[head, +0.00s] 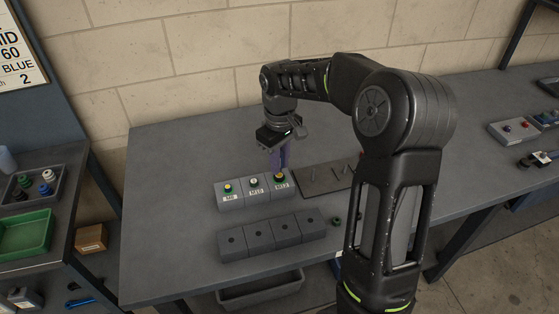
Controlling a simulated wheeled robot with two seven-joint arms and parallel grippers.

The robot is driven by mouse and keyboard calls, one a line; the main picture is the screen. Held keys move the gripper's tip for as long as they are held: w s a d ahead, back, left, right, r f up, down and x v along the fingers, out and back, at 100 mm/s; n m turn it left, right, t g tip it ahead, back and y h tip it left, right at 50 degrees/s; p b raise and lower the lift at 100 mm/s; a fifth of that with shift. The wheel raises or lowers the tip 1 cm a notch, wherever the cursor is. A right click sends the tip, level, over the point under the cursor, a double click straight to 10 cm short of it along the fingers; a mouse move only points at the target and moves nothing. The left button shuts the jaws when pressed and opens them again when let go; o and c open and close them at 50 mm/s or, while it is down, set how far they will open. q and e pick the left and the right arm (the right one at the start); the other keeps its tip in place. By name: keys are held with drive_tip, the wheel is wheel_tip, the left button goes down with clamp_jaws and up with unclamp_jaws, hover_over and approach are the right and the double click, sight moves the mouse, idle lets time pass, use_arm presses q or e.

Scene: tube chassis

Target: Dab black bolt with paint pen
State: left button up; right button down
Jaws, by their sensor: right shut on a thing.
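My right gripper (281,160) has purple fingers pointing down behind the row of labelled grey blocks. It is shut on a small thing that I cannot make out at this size. The labelled blocks (230,203) stand in a row on the grey table and carry round yellow, green and dark tops. Just right of the gripper is a dark flat plate (318,182) with small pointed pieces standing on it, partly behind my right arm. I cannot tell which piece is the black bolt, and no paint pen is clearly seen. My left gripper is out of view.
Dark grey blocks with holes (259,235) form a front row; a small dark green piece (336,220) lies right of them. A grey tray (262,290) sits below the table front. A green bin (25,232) stands at left. The table's left part is clear.

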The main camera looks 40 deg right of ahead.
drive_tip(key=shift+r+p, duration=0.5)
drive_tip(key=shift+r, duration=0.1)
idle(0.6)
drive_tip(key=shift+f, duration=0.2)
idle(0.4)
drive_tip(key=shift+f+b, duration=0.35)
drive_tip(key=shift+f, duration=0.15)
drive_tip(key=shift+r, duration=0.1)
drive_tip(key=shift+r, duration=0.15)
drive_tip(key=shift+r+p, duration=0.45)
drive_tip(key=shift+p, duration=0.1)
